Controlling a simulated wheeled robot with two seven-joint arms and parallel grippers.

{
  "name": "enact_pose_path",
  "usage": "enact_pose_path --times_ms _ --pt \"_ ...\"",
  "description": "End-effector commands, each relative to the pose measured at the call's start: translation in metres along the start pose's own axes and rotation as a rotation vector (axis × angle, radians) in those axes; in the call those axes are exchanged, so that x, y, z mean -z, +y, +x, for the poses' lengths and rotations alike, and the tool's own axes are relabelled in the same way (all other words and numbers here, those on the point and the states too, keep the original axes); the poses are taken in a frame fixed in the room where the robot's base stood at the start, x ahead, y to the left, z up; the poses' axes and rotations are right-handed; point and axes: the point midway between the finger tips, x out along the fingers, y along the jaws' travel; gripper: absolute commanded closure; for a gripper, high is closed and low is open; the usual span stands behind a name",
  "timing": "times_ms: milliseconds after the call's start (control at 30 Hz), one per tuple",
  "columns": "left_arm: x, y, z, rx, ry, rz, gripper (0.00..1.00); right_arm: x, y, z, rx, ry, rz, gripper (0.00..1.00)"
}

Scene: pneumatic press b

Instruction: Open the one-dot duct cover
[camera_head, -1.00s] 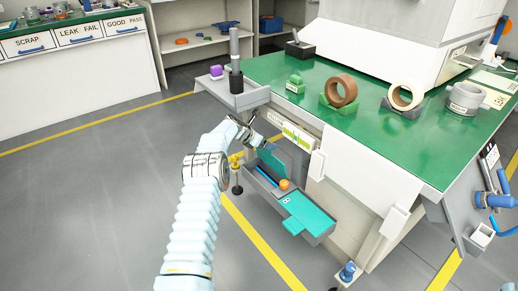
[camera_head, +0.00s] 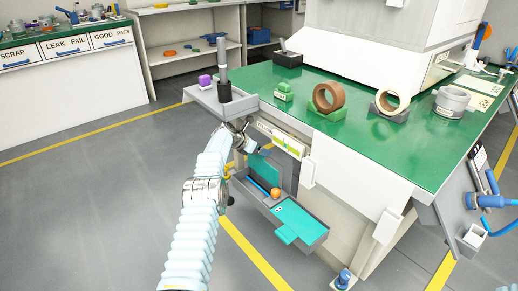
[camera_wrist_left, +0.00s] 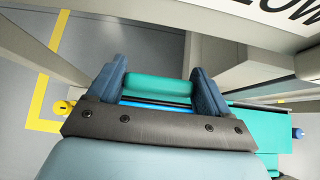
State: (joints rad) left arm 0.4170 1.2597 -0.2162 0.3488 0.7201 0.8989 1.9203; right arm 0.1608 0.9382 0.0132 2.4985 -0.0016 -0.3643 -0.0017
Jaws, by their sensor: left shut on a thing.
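The teal duct cover (camera_head: 264,165) on the left part of the grey duct (camera_head: 312,243) stands raised, with that end of the duct open beneath it. No dot shows on its visible face. My left gripper (camera_head: 247,143) is at its upper edge, partly hidden by my own wrist. In the left wrist view, its dark blue fingers (camera_wrist_left: 158,86) are shut on a teal bar (camera_wrist_left: 158,84). A second teal cover (camera_head: 297,219) with small dark marks lies flat over the right part of the duct. My right gripper is not in view.
An orange ball (camera_head: 276,193) and a blue strip (camera_head: 258,186) show in the open duct. The green-topped bench (camera_head: 300,100) stands close above, with a grey side shelf (camera_head: 222,103) near my wrist. Floor to the left is clear.

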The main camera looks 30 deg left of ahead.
Motion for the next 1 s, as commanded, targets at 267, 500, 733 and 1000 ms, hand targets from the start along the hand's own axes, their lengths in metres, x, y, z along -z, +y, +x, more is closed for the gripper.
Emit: enact_pose_path --times_ms 267,500,733,1000 --pt "0.002 -0.001 0.002 0.002 0.003 -0.002 0.00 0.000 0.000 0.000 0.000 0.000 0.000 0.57" --pt "0.000 0.001 -0.004 0.001 0.002 -0.002 0.00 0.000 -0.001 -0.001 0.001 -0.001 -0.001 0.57" --pt "0.000 0.001 -0.027 0.002 0.002 -0.005 0.00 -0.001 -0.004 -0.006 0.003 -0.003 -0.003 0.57" --pt "0.034 0.000 -0.067 0.000 0.003 -0.005 0.00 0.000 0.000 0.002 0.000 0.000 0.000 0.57"
